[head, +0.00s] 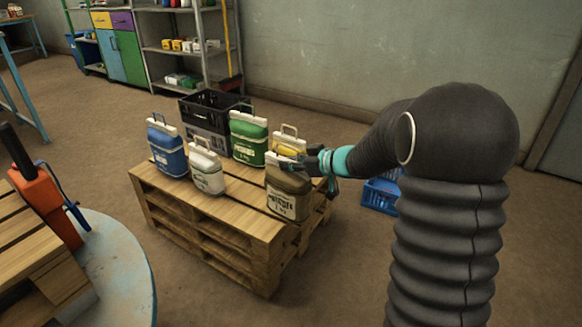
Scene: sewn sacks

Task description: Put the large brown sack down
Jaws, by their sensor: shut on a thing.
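The large brown sack (287,203) is upright at the front right corner of the wooden pallet stack (236,222). It has a pale printed label low on its front. My gripper (304,164) comes in from the right and is shut on the top of the brown sack. The fingers and the sack's top edge overlap, so the exact hold is hard to see. I cannot tell whether the sack's bottom touches the pallet boards or hangs just above them.
Blue (168,152), white (206,174), green (248,143) and yellow (290,147) sacks stand on the pallets. A black crate (209,143) is behind them. A blue basket (380,200) lies on the floor to the right. Bare boards show left of the brown sack.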

